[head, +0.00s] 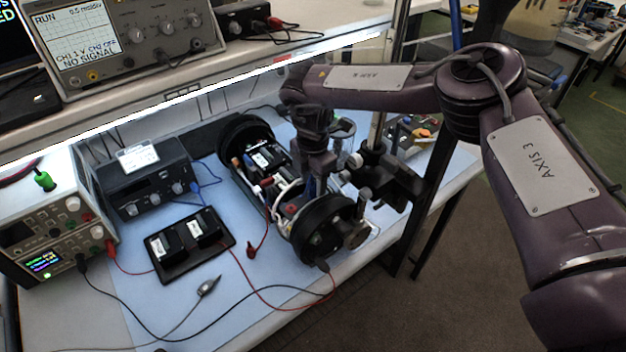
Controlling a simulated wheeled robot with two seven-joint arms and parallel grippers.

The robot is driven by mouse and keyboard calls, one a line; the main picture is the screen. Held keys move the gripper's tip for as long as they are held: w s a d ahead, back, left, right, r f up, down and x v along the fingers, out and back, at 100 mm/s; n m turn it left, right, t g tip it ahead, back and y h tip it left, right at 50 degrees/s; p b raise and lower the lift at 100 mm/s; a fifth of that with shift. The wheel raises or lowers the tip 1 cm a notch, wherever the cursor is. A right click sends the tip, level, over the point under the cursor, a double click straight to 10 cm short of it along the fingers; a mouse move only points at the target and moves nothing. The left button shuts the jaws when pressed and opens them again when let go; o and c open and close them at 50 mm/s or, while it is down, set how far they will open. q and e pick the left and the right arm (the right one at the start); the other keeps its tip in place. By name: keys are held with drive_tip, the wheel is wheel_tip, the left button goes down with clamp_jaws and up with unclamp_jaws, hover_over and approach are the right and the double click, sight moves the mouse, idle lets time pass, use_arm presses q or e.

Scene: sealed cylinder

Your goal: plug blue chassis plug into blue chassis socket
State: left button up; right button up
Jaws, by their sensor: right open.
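An open cylinder chassis (262,158), with black round end caps and electronics inside, lies on the blue mat. My right arm reaches in from the right. Its gripper (313,190) points down at the chassis, near its front end cap (325,230). The right gripper is open. Its fingertips are small and partly lost among the dark parts, so I cannot tell whether they touch anything. I cannot make out the blue chassis plug or the blue chassis socket; they are too small or hidden by my gripper. My left gripper is not in view.
A black tray (178,272) with two dark blocks sits left of the chassis. A dark bench instrument (148,180) and a power supply (50,228) stand at the left. Red and black leads cross the mat. A clamp stand (385,178) is close on the right. A shelf holds an oscilloscope (125,40).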

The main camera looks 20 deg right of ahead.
wheel_tip(320, 180, up, 7)
drive_tip(key=b, duration=0.3)
drive_tip(key=shift+f, duration=0.15)
drive_tip(key=shift+r, duration=0.55)
